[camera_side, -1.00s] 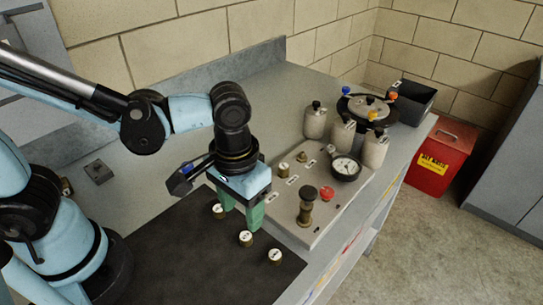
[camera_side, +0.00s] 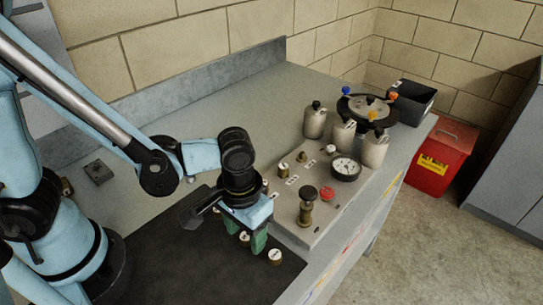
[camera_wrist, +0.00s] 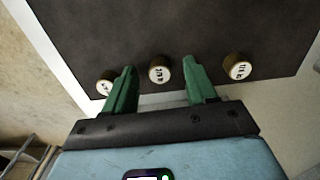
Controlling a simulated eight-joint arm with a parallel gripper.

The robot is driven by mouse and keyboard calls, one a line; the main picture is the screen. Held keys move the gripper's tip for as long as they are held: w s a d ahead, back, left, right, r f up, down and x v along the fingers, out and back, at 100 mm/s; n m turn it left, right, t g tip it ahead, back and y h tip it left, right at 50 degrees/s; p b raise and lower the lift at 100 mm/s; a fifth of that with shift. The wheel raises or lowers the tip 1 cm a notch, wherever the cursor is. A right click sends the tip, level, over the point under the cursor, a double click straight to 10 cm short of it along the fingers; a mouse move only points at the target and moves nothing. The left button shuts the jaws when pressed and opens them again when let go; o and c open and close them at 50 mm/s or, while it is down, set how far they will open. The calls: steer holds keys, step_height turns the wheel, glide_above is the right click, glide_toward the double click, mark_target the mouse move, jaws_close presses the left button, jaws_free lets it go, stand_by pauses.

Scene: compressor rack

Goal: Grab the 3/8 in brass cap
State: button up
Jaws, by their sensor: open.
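Three short brass caps with white marked tops stand in a row on the dark mat (camera_side: 170,255). In the wrist view these are the left cap (camera_wrist: 104,86), the middle cap (camera_wrist: 159,75) and the right cap (camera_wrist: 238,68). Their marks are too small and turned to read surely, so I cannot tell which is the 3/8 in one. My gripper (camera_wrist: 158,66) is open, its green fingers on either side of the middle cap in that view. In the side view my gripper (camera_side: 252,240) is low over the row, partly hiding the middle cap (camera_side: 244,239); the near cap (camera_side: 275,257) is clear.
A raised panel (camera_side: 285,217) right of the mat carries brass fittings (camera_side: 284,169), a red knob (camera_side: 327,193), a gauge (camera_side: 345,168) and a taller brass valve (camera_side: 306,208). Grey canisters (camera_side: 344,133) stand behind.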

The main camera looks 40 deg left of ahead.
jaws_close()
stand_by(0.3)
steer(key=shift+r, duration=0.1)
